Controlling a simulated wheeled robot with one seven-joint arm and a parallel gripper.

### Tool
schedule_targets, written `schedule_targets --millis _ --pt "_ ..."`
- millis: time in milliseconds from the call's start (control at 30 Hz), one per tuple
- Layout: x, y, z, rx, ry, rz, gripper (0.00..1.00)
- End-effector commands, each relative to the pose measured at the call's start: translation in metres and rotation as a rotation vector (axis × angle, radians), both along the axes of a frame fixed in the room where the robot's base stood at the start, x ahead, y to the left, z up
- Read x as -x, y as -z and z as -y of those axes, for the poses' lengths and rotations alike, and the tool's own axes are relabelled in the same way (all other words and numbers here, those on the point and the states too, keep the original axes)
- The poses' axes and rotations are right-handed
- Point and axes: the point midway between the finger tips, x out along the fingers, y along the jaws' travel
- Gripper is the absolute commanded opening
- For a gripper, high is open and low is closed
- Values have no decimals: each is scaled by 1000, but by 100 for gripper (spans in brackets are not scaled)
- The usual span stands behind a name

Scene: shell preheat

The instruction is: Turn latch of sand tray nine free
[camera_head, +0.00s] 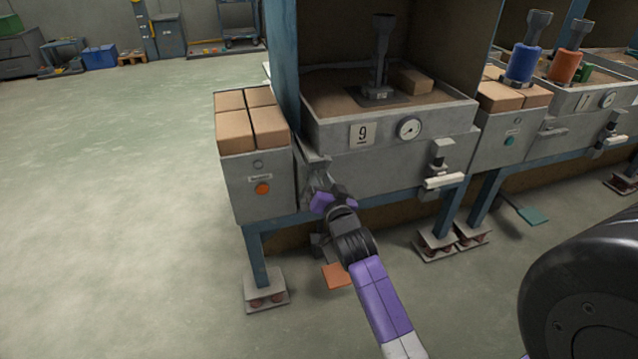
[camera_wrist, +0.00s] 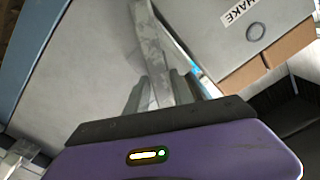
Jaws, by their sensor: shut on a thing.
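Sand tray nine (camera_head: 430,145) is a grey metal box with a "9" plate (camera_head: 362,134) and a round gauge (camera_head: 409,128) on its front. Its latch (camera_head: 312,160) is a grey metal piece at the tray's left front corner, mostly hidden behind my gripper in the head view. My gripper (camera_head: 319,182) reaches up to it from below. In the wrist view, my gripper (camera_wrist: 166,92) is shut on the latch's long grey bar (camera_wrist: 152,45), which runs up between the two fingers. I cannot tell how far the latch is turned.
A grey cabinet (camera_head: 240,180) with an orange button (camera_head: 263,189) and brown blocks (camera_head: 250,115) on top stands close left of my gripper. A blue post (camera_head: 283,70) rises behind. A white-handled fitting (camera_head: 444,181) projects at the tray's right front. The floor to the left is clear.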

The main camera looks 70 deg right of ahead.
Motion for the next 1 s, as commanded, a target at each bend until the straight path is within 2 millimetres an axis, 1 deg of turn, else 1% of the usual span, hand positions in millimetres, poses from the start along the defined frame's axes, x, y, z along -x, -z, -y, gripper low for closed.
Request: schedule_targets --millis 33,700,1000 --pt "1 4 0 -30 1 34 0" --pt "8 13 6 -443 2 515 0" --pt "10 17 8 -593 2 689 0"
